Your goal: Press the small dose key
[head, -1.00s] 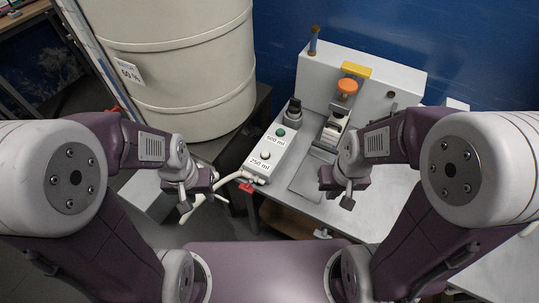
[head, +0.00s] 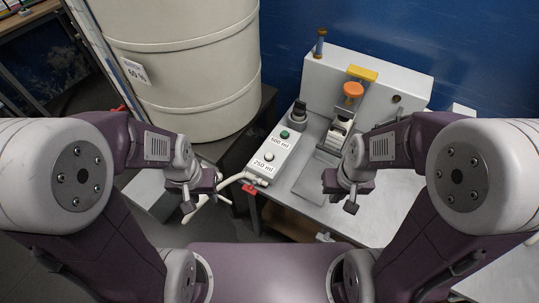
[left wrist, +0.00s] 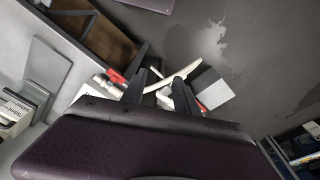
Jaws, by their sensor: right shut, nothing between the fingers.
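The small dose key is a pale round button (head: 269,156) above the "250 ml" label, on the white key box (head: 257,165). A green button (head: 285,134) with the "500 ml" label sits farther back on the same box. My right gripper (head: 344,200) is shut and empty, right of the box over the bench's near part.
A dosing machine with an orange knob (head: 353,90) stands on the grey bench (head: 300,185). A black knob (head: 299,108) is behind the buttons. A large cream tank (head: 190,70) stands at the left. A red-handled valve (head: 249,189) and white pipe lie near my left gripper.

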